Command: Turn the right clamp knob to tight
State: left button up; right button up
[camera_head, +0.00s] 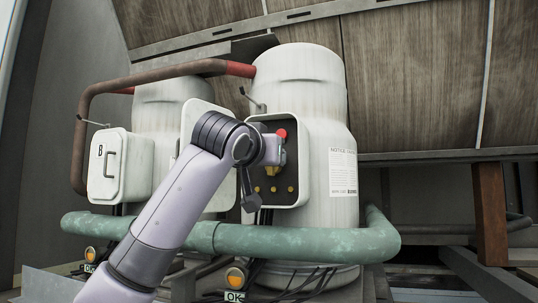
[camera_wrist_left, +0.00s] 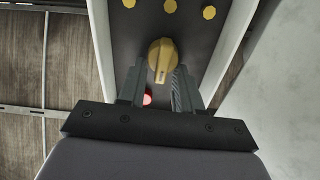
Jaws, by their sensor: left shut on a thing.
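The clamp knob is a yellow knob (camera_head: 270,171) on the dark panel inside the opened box of the right white tank (camera_head: 300,85). My left gripper (camera_head: 275,155) reaches into this box, and its wrist hides part of the panel. In the left wrist view the knob (camera_wrist_left: 161,60) sits between the two fingertips of my left gripper (camera_wrist_left: 158,85), which is shut on it. No tight or loose label can be read. My right gripper is in neither view.
A red button (camera_head: 281,133) sits above the knob, and several small yellow studs (camera_head: 274,189) lie below it. A green pipe (camera_head: 290,242) crosses in front of the tanks. A closed box marked B (camera_head: 120,165) is on the left tank. A rusty pipe (camera_head: 150,78) arches above.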

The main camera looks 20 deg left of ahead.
pick_arm(q)
jog(key=shift+d+f+m+p, duration=0.25)
jog(key=shift+f+m+p, duration=0.05)
jog(key=shift+m+p, duration=2.65)
jog(key=shift+d+f+m+p, duration=0.25)
jog(key=shift+m+p, duration=2.55)
jog(key=shift+m, duration=0.25)
jog(key=shift+d+f+m+p, duration=0.25)
jog(key=shift+f+m+p, duration=0.05)
jog(key=shift+m+p, duration=2.65)
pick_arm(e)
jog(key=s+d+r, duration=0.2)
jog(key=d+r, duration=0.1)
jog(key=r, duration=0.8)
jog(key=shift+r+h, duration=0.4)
pick_arm(q)
jog(key=o, duration=1)
jog(key=shift+s, duration=0.1)
